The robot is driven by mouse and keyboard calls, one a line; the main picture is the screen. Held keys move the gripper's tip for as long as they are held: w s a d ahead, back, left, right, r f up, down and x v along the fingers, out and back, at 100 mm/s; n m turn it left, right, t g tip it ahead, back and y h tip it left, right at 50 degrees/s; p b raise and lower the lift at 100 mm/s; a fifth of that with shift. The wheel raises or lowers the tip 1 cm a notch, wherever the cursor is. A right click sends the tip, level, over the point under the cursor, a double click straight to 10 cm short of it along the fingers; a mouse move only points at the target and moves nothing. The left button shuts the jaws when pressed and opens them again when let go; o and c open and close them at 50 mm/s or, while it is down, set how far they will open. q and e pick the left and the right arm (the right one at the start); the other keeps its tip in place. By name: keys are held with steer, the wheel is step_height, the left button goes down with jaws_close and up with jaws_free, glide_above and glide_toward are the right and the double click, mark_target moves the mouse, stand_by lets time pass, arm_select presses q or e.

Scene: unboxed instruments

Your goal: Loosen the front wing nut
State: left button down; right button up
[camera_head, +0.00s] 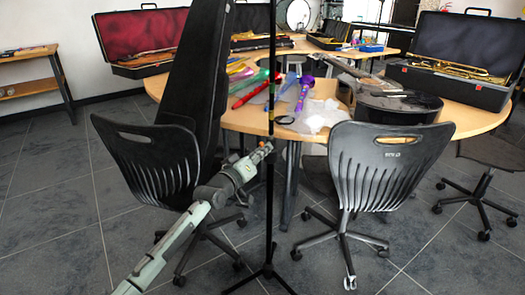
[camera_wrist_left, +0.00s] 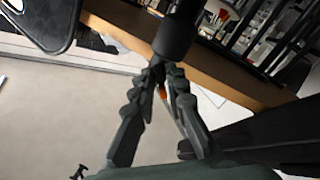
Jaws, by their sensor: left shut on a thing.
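A thin black stand (camera_head: 270,195) rises upright from a tripod base in the middle of the head view, in front of the round table. My left gripper (camera_head: 267,147) reaches up from below to the stand's pole at about table height. In the left wrist view the two fingers (camera_wrist_left: 168,78) come together just below a black collar (camera_wrist_left: 177,42) of the stand. They are shut on a small part there, which I take to be the front wing nut; the fingers hide nearly all of it. A small orange patch shows between the fingers. My right gripper is not in view.
A tall black case (camera_head: 188,85) leans by the left black chair (camera_head: 150,160), close to my left arm. Another black chair (camera_head: 383,165) stands right of the stand. The wooden table (camera_head: 455,118) behind holds open instrument cases and a dark guitar (camera_head: 390,103).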

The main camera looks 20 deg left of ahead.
arm_select(q)
steer(key=shift+m, duration=0.3)
steer(key=c, duration=1.5)
jaws_free()
steer(key=shift+c, duration=0.2)
steer(key=v, duration=1.2)
steer(key=s+d+f+m+g+y, duration=0.15)
steer(key=s+f+g, duration=0.35)
steer(key=f, duration=0.5)
steer(key=s+f+m+g+y, duration=0.1)
steer(key=s+f+m+g, duration=0.1)
steer(key=s+f, duration=0.6)
steer(key=s+a+f+m+g+y, duration=0.1)
steer(key=s+f+g, duration=0.2)
steer(key=s+f, duration=0.3)
steer(key=s+a+f+m+g+y, duration=0.1)
steer(key=s+f+g, duration=0.3)
steer(key=s, duration=0.9)
step_height(320, 180, down, 3)
steer(key=shift+s+a+r+g+y, duration=0.25)
steer(key=shift+s+a+g+y, duration=0.15)
steer(key=shift+a, duration=0.25)
